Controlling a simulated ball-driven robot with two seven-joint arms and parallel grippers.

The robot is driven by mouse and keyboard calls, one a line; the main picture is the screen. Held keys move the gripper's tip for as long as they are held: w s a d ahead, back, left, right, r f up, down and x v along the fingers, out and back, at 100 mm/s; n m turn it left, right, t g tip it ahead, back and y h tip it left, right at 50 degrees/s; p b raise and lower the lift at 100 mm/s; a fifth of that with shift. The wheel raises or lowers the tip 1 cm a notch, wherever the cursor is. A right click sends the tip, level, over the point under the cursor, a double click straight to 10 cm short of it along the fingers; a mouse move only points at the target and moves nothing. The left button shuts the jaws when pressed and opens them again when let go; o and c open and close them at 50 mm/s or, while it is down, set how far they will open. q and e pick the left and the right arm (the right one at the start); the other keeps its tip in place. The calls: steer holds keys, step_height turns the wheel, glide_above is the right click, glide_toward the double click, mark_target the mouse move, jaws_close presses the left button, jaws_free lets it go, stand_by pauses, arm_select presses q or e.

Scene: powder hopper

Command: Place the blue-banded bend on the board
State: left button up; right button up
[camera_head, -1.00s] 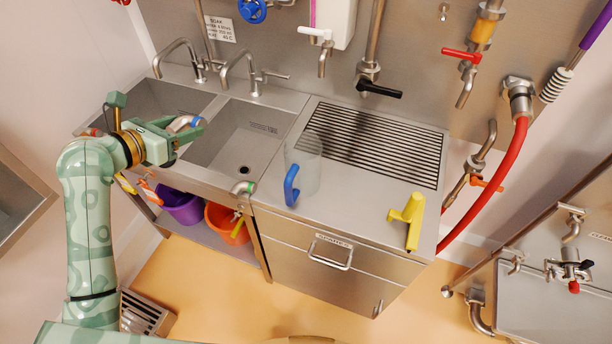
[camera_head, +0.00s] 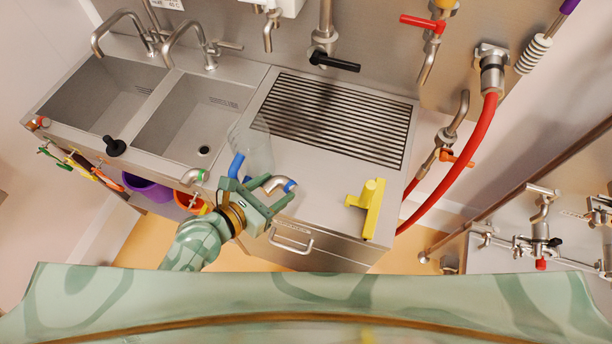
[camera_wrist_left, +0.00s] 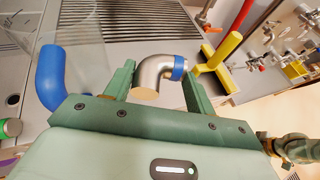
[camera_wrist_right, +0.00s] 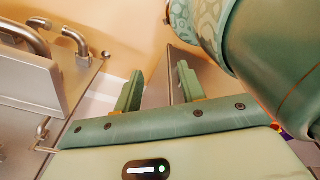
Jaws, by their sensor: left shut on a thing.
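The blue-banded bend (camera_head: 279,183) is a short steel elbow with a blue ring at one end. My left gripper (camera_head: 271,192) is shut on it, in front of the clear jug and over the steel top's front part. In the left wrist view the bend (camera_wrist_left: 152,74) sits between the fingers, its blue end to the right and its plain open end toward me. I cannot tell its height above the top. The ribbed steel draining board (camera_head: 340,116) lies behind it, bare. My right gripper (camera_wrist_right: 160,88) is open and empty in the right wrist view.
The clear jug (camera_head: 257,146) with a blue handle stands left of the board. A yellow tool (camera_head: 370,208) lies right of the bend. A green-banded bend (camera_head: 193,176) is at the sink's front edge. Two sinks (camera_head: 185,122) lie left; a red hose (camera_head: 462,150) hangs right.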

mark_target(284, 177)
arm_select(q)
steer(key=w+f, duration=0.1)
steer(key=w+d+b, duration=0.1)
steer(key=w, duration=0.1)
steer(key=w+d+f, duration=0.1)
steer(key=w, duration=0.1)
steer(key=shift+f, duration=0.35)
steer(key=w+f+b, duration=0.1)
steer(key=d+f, duration=0.1)
steer(key=w+d+f+b, duration=0.1)
steer(key=f, duration=0.1)
steer(key=shift+w+b, duration=0.3)
steer(key=shift+b, duration=0.05)
steer(key=shift+w+f, duration=0.25)
steer(key=shift+f, duration=0.1)
steer(key=f+b, duration=0.3)
steer(key=f, duration=0.1)
steer(key=shift+w+d, duration=0.25)
steer(key=shift+w, duration=0.05)
steer(key=shift+r, duration=0.15)
steer(key=shift+f, duration=0.25)
steer(key=o, duration=1.2)
arm_select(e)
step_height(284, 177, down, 7)
steer(key=s+a, duration=0.1)
steer(key=shift+s+a+f, duration=0.15)
steer(key=shift+s+a, duration=0.05)
steer(key=shift+s, duration=0.15)
